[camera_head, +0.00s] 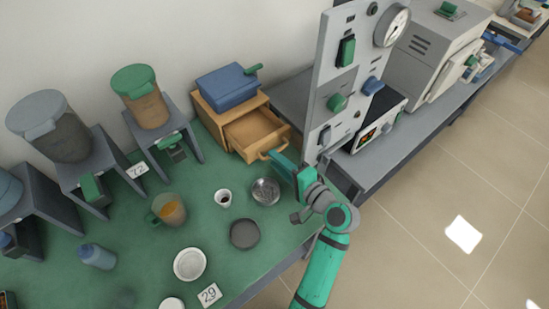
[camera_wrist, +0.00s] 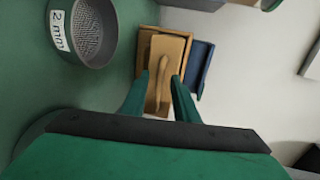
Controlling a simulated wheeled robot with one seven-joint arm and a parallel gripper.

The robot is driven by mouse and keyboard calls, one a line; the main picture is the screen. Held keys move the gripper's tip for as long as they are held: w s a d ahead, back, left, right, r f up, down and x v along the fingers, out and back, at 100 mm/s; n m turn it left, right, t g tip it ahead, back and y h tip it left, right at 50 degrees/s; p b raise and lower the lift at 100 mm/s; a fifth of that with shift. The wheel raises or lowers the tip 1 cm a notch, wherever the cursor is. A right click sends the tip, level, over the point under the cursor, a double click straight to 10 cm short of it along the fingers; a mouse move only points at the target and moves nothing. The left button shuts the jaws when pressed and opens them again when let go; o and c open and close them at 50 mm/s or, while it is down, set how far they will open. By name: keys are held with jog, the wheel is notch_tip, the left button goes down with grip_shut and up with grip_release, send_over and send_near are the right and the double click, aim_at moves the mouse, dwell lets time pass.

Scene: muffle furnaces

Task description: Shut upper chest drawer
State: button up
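A small wooden chest (camera_head: 211,118) stands at the back of the green bench. Its drawer (camera_head: 254,131) is pulled out toward my arm, and I see into its empty-looking tray. The drawer has a bowed wooden handle (camera_head: 273,149); the handle also shows in the wrist view (camera_wrist: 160,80). My gripper (camera_head: 277,159) is close to the drawer front from the right. In the wrist view its two green fingers (camera_wrist: 159,76) are apart, with the handle seen between them and space on both sides. I cannot tell whether a finger touches the handle.
A blue box (camera_head: 228,88) sits on the chest. A grey control panel (camera_head: 338,80) rises right of my gripper. A sieve marked 2 mm (camera_wrist: 92,32), a metal dish (camera_head: 265,191), a small cup (camera_head: 223,198) and a dark disc (camera_head: 244,234) lie nearby on the bench.

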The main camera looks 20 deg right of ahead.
jog(key=shift+x, duration=0.9)
